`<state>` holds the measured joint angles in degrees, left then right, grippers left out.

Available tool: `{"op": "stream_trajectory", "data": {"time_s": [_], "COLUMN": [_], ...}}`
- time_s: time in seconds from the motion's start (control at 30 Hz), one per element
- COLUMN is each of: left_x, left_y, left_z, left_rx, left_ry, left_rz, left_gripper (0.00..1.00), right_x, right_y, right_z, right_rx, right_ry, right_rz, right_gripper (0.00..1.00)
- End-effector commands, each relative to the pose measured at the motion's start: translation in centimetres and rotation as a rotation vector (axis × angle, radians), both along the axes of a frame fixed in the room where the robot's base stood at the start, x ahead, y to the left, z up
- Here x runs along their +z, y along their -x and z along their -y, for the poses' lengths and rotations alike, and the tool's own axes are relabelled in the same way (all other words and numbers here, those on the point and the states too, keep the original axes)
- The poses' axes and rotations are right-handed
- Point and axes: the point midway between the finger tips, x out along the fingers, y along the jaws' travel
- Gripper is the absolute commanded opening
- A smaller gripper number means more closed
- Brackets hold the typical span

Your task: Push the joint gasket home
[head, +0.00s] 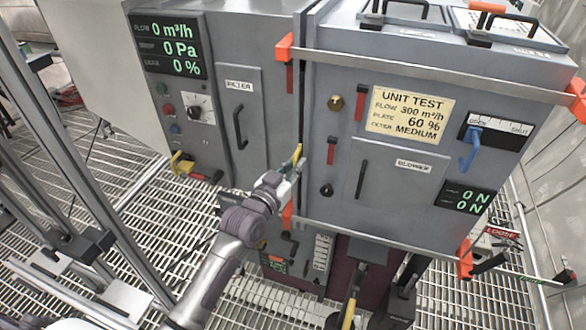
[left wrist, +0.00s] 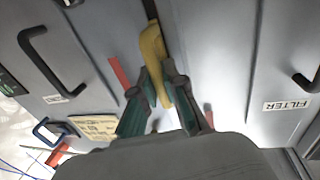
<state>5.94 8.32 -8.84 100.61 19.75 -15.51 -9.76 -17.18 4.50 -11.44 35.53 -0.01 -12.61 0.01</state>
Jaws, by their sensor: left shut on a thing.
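My left gripper (head: 296,168) is at the narrow vertical joint (head: 302,75) between two grey cabinets. In the left wrist view its green-edged fingers (left wrist: 160,80) are shut on a curved yellow piece (left wrist: 152,42). The yellow piece also shows in the head view (head: 297,151), standing up from the fingertips. A dark strip (left wrist: 149,9) runs on from its far end along the joint. I cannot tell whether the yellow piece is part of the gasket or how deep the strip sits. My right gripper is not in view.
The filter cabinet (head: 218,50) stands left, the blower cabinet (head: 330,70) right. Orange-ended rails (head: 430,75) cross the blower cabinet.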

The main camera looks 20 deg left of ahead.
Motion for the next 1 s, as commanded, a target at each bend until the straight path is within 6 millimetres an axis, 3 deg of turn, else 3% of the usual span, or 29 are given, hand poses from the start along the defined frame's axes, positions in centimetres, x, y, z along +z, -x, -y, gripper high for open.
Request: {"op": "stream_trajectory", "data": {"time_s": [0.07, 0.1, 0.23, 0.63, 1.0], "left_x": [0.4, 0.4, 0.3, 0.1, 0.0], "left_y": [-0.1, -0.1, -0.1, 0.7, 7.7], "left_z": [-0.1, -0.1, -0.1, -0.2, -1.9], "left_rx": [0.002, 0.002, 0.002, 0.001, 0.001], "left_ry": [0.001, 0.001, 0.000, -0.001, -0.001], "left_rz": [0.007, 0.007, 0.006, 0.002, 0.001], "left_gripper": [0.00, 0.15, 0.37, 0.37, 0.37], "right_x": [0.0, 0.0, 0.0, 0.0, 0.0], "right_y": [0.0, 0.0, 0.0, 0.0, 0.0], "right_z": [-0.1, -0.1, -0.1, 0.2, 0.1], "right_rx": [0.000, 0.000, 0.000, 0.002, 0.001], "right_ry": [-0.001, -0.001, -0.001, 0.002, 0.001], "right_rz": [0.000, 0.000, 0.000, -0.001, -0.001], "right_gripper": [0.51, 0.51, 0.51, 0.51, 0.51]}}
